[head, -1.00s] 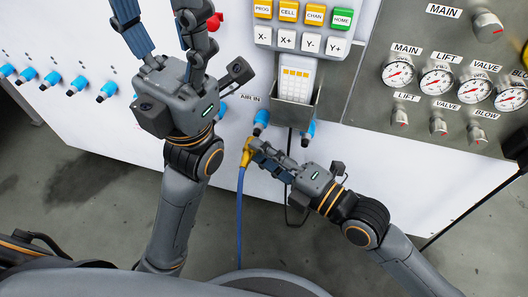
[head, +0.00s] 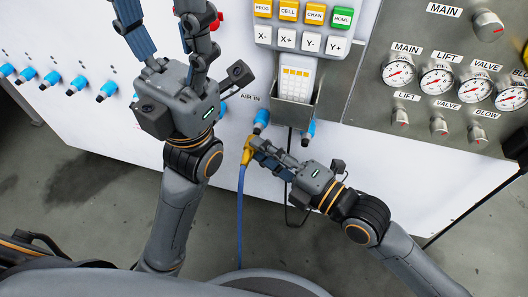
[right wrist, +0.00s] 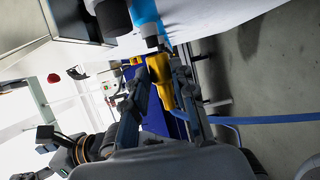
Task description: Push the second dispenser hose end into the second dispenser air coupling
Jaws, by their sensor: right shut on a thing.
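The second dispenser hose end (head: 247,151) is a yellow fitting with a blue hose (head: 240,205) hanging from it. My right gripper (head: 257,150) is shut on it, just below a blue air coupling (head: 261,119) on the white panel. In the right wrist view, the yellow hose end (right wrist: 160,78) sits between my right fingers (right wrist: 165,92), close under the dark tip of the blue coupling (right wrist: 147,22). Whether they touch is unclear. My left gripper (head: 163,18) is raised before the panel at upper left, its fingers spread and empty.
Another blue coupling (head: 308,131) is to the right, below a grey holder (head: 292,106) with a handset. A black cable hangs beside my right gripper. Several blue couplings (head: 53,78) line the panel at left. Gauges and knobs (head: 438,84) fill the right. Floor below is clear.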

